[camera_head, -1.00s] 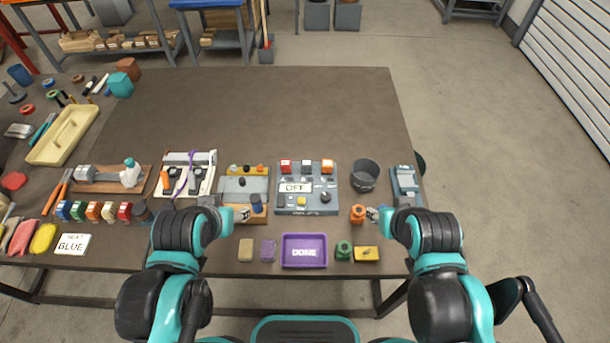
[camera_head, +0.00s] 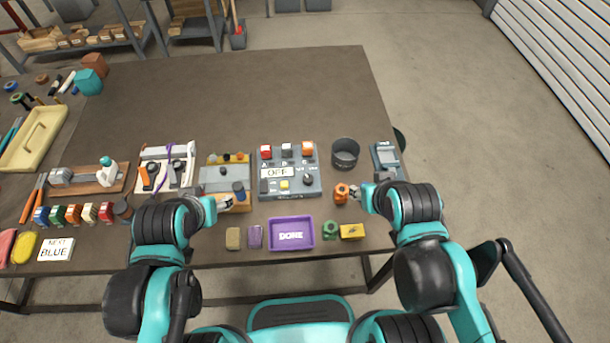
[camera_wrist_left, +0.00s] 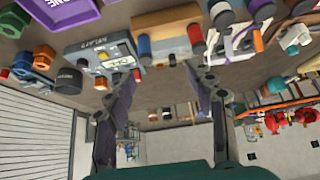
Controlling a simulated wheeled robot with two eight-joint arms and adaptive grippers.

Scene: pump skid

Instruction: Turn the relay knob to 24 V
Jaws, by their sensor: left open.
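The relay panel (camera_head: 268,190) is a grey box with a display reading OFF, coloured switches along its back, a yellow button and a dark round knob (camera_head: 308,179) at its right. The panel also shows, turned over, in the left wrist view (camera_wrist_left: 118,52). The knob's pointer is too small to read. My left gripper (camera_head: 226,202) is open and empty, left of the panel and near the wooden block with the blue cylinder. Its spread fingers show in the left wrist view (camera_wrist_left: 163,78). My right gripper (camera_head: 357,193) is beside an orange part (camera_head: 341,193); I cannot tell whether it grips it.
A purple DONE tray (camera_head: 291,247) lies in front of the panel, with a green nut (camera_head: 330,230) and yellow block (camera_head: 352,231) at its right. A dark cup (camera_head: 345,153) and grey meter (camera_head: 385,158) stand right of the panel.

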